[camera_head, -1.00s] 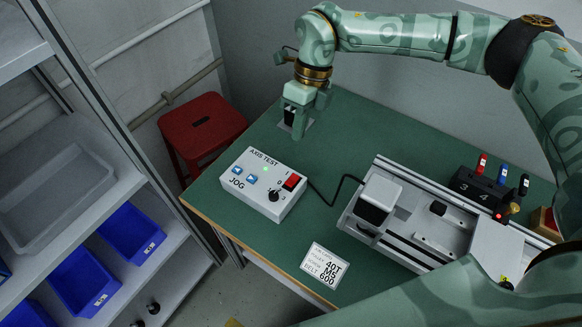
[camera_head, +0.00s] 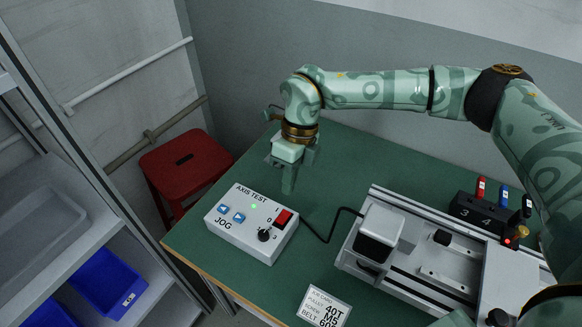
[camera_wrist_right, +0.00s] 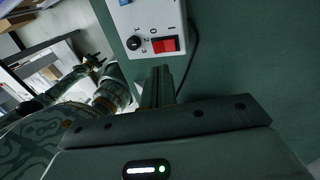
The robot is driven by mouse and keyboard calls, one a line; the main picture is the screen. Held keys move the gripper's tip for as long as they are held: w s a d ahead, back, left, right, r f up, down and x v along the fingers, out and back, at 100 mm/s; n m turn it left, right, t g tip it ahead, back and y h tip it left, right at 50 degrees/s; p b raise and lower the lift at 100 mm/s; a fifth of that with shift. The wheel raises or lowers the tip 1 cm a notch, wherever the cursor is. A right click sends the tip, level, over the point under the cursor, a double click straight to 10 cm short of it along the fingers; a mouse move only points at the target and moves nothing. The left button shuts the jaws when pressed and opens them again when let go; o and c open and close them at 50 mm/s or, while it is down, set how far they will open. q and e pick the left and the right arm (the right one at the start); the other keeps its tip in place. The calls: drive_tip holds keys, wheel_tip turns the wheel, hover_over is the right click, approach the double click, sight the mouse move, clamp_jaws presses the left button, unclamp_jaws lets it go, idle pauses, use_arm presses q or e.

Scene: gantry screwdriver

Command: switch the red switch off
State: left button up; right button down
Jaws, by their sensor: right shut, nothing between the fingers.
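The white AXIS TEST box (camera_head: 236,240) sits on the green table near its left edge. Its red switch (camera_head: 284,216) is a rocker beside a black knob (camera_head: 264,235), under the marks O and I. The switch also shows in the wrist view (camera_wrist_right: 166,45); which side is pressed is unclear. A green light (camera_head: 253,206) glows on the box. My right gripper (camera_head: 289,188) is shut and empty, fingers down, just behind the switch and apart from it. In the wrist view its fingertips (camera_wrist_right: 160,72) lie just short of the box. My left gripper is not clearly visible.
A black cable (camera_head: 322,240) runs from the box to the grey gantry (camera_head: 420,268) at right. A rack (camera_head: 465,210) holds coloured-handled tools. A label card (camera_head: 323,308) lies in front. A red stool (camera_head: 185,165) stands left of the table. Table behind the box is clear.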

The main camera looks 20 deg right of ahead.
sight(282, 220)
drive_tip(key=b+x, duration=0.1)
drive_tip(key=x, duration=0.6)
drive_tip(key=shift+s+a+f+b, duration=0.1)
drive_tip(key=shift+f+b, duration=0.2)
drive_tip(key=shift+b, duration=0.1)
use_arm(q)
drive_tip(key=shift+s+f, duration=0.2)
drive_tip(key=shift+f, duration=0.35)
drive_tip(key=shift+s+f, duration=0.2)
drive_tip(key=shift+f, duration=0.3)
